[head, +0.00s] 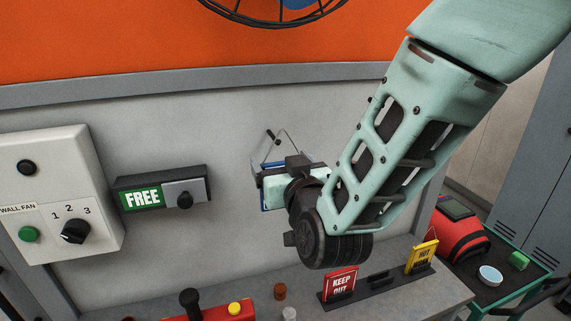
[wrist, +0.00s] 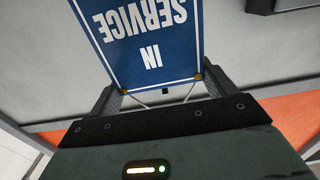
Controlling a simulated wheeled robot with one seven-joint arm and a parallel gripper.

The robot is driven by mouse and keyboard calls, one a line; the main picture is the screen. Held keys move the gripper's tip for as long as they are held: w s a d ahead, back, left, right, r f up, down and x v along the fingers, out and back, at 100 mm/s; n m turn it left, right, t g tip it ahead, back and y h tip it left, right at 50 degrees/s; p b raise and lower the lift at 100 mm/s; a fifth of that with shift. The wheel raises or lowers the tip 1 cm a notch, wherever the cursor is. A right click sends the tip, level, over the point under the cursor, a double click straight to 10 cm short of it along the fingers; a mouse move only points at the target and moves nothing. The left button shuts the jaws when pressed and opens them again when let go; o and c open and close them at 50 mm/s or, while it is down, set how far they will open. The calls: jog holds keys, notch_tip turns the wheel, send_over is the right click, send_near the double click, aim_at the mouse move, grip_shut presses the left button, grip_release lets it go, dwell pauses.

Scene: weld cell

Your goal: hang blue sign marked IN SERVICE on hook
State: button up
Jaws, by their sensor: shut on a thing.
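The blue IN SERVICE sign (wrist: 150,40) fills the top middle of the wrist view, its white lettering upside down there. My gripper (wrist: 158,92) is shut on it, with a finger at each side near the eyelets. In the head view my gripper (head: 272,182) is close to the grey wall and hides most of the sign (head: 272,164); only thin blue edges show. The sign's wire loop (head: 287,136) rises above it. A small dark hook (head: 270,136) is on the wall by the loop. I cannot tell whether the wire is over the hook.
A FREE slider plate (head: 160,192) and a wall fan switch box (head: 60,195) are on the wall at left. Below, a rack (head: 378,287) holds a red KEEP OUT sign (head: 340,283) and a yellow sign (head: 422,257). A cart (head: 505,275) stands at right.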

jog(key=shift+w+a+f+b, duration=0.3)
jog(key=shift+w+f, duration=0.15)
jog(key=shift+w, duration=0.4)
jog(key=shift+w+a+f+b, duration=0.15)
jog(key=shift+w+f+b, duration=0.25)
jog(key=shift+w, duration=0.4)
jog(key=shift+w+a+f+b, duration=0.25)
jog(key=shift+w+f, duration=0.25)
jog(key=shift+w, duration=0.35)
jog(key=shift+f, duration=0.1)
jog(key=o, duration=0.9)
